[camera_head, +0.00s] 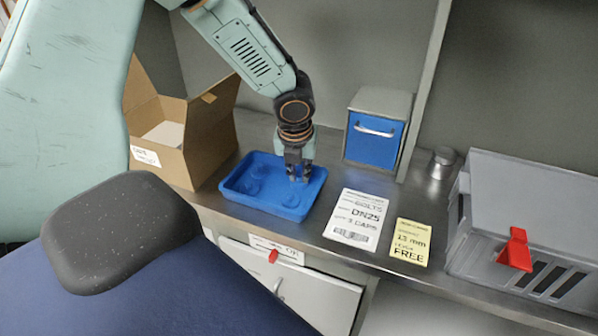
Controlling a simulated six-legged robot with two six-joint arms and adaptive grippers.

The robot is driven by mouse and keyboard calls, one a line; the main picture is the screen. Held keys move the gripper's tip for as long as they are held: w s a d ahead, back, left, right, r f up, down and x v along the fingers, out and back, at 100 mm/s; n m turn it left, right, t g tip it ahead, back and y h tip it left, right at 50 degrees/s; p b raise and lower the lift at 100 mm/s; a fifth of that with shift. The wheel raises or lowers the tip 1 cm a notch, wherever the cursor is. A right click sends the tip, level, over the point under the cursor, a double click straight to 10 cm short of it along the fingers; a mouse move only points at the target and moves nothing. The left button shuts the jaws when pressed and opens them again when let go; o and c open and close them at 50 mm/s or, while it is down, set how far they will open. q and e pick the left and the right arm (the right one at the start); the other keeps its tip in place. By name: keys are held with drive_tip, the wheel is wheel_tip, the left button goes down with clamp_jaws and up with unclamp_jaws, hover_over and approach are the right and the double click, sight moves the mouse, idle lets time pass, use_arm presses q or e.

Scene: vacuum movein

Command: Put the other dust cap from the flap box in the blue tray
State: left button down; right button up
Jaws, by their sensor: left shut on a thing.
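The blue tray (315,190) sits on the metal counter. A few blue, rounded shapes that look like caps (254,187) lie in its left half, hard to tell from the blue floor. My left gripper (298,176) points down into the right part of the tray. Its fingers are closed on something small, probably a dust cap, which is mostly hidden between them. The open cardboard flap box (205,140) stands left of the tray with flaps raised. Something pale shows inside it. My right gripper is out of view.
A small blue-fronted drawer cabinet (374,140) stands behind and right of the tray. A white label card (356,218) and a yellow card (410,242) lie to the right. A metal cylinder (442,160) and a grey case with a red latch (525,215) stand further right.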

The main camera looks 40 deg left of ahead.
use_arm(q)
drive_tip(key=shift+a+f, duration=0.1)
drive_tip(key=shift+f, duration=0.2)
drive_tip(key=c, duration=1.5)
unclamp_jaws()
drive_tip(key=shift+a, duration=0.3)
drive_tip(key=shift+o, duration=0.7)
drive_tip(key=shift+d, duration=0.1)
drive_tip(key=shift+o, duration=0.2)
drive_tip(key=shift+d, duration=0.2)
drive_tip(key=shift+a, duration=0.1)
drive_tip(key=shift+a+r, duration=0.1)
drive_tip(key=shift+r, duration=0.1)
drive_tip(key=p+v, duration=0.3)
drive_tip(key=v, duration=0.9)
